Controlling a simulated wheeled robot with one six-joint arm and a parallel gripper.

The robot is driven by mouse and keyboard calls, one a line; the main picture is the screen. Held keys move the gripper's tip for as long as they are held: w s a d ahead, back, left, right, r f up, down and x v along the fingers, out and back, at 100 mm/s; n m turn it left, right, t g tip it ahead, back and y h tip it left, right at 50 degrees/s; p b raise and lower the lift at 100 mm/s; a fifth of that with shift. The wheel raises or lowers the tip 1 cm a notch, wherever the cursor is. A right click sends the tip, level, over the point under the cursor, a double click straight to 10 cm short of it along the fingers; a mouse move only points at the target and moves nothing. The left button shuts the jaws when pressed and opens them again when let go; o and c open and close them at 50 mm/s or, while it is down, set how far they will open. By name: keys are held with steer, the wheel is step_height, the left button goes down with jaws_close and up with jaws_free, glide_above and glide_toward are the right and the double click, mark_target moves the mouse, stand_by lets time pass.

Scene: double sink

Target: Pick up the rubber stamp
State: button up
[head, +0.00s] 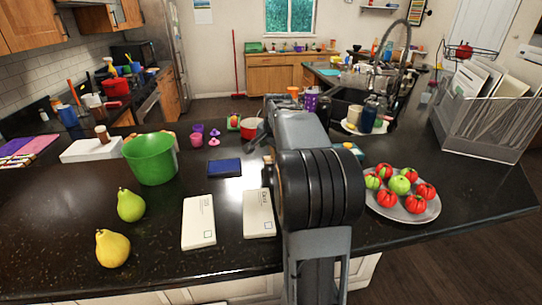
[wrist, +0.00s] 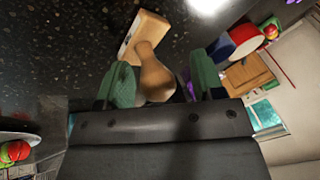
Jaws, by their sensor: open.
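The rubber stamp (wrist: 152,62) shows in the wrist view, with a rounded wooden handle and a flat, light wooden base. The handle points toward my gripper (wrist: 163,82), and the base is farther away on the dark counter. My gripper is open, with one green-padded finger on each side of the handle. I see a gap on the right side; whether the left pad touches the handle is hard to tell. The handle's near end is partly hidden by the gripper body. In the head view my arm hides most of the area around the stamp.
A plate of tomatoes (head: 403,208) stands right of my arm. Two white boxes (head: 198,222) (head: 258,214), a dark blue flat item (head: 224,168), a green bucket (head: 150,160) and two pears (head: 131,205) (head: 112,249) lie to the left.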

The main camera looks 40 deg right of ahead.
steer(key=shift+c, duration=0.2)
steer(key=c, duration=1)
steer(key=shift+o, duration=0.2)
steer(key=shift+r, duration=0.1)
steer(key=shift+r, duration=0.25)
step_height(320, 180, up, 2)
steer(key=shift+r, duration=0.1)
steer(key=s+a+r+b, duration=0.2)
steer(key=s+a+r, duration=0.2)
steer(key=s+r, duration=0.6)
steer(key=s, duration=0.3)
steer(key=shift+s, duration=0.2)
steer(key=shift+r, duration=0.1)
